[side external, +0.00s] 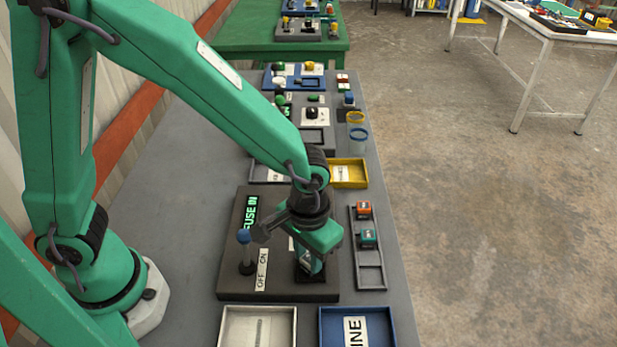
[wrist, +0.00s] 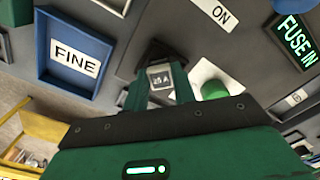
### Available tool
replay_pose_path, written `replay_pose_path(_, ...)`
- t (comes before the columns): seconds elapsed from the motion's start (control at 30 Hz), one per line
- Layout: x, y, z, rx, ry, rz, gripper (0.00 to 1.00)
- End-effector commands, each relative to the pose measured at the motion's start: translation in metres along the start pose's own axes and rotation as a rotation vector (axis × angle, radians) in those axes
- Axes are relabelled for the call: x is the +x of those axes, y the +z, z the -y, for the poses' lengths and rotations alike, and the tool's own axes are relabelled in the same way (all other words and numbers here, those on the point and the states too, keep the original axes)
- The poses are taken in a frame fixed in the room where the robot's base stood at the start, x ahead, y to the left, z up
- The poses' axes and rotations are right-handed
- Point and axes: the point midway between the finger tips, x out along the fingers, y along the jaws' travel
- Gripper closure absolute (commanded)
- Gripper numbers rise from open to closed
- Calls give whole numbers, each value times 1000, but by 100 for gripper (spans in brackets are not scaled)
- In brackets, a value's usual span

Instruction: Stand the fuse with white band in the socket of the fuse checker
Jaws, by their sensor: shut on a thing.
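The fuse checker (side external: 232,285) is a dark grey box on the bench with a lit green display (side external: 250,213) reading "FUSE IN". My gripper (side external: 312,258) points down over its near right part. In the wrist view my gripper (wrist: 160,88) is shut on a fuse with a pale, marked top (wrist: 160,75). The fuse stands upright between the fingers at the socket (side external: 312,276), a black square on the checker. The fingers hide most of the fuse and its band, and how deep it sits cannot be seen. A blue-knobbed lever (side external: 244,238) stands beside the OFF/ON label.
A narrow rack (side external: 372,277) right of the checker holds an orange fuse (side external: 364,210) and a green fuse (side external: 368,237). In front are a white tray (side external: 225,335) and a blue "FINE" tray (side external: 327,330). A yellow tray (side external: 348,161) and other devices stand behind.

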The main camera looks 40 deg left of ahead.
Motion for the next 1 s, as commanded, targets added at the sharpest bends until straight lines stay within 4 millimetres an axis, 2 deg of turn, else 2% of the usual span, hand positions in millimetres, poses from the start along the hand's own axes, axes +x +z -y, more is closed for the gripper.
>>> replay_pose_path(0.4, 3, 0, 0, 0, 1, -1, 95)
replay_pose_path(0.43, 3, 0, 0, 0, 1, -1, 68)
replay_pose_path(0.5, 3, 0, 0, 0, 1, -1, 54)
replay_pose_path(0.53, 3, 0, 0, 0, 1, -1, 52)
replay_pose_path(1.0, -3, 0, 0, 0, 1, -2, 52)
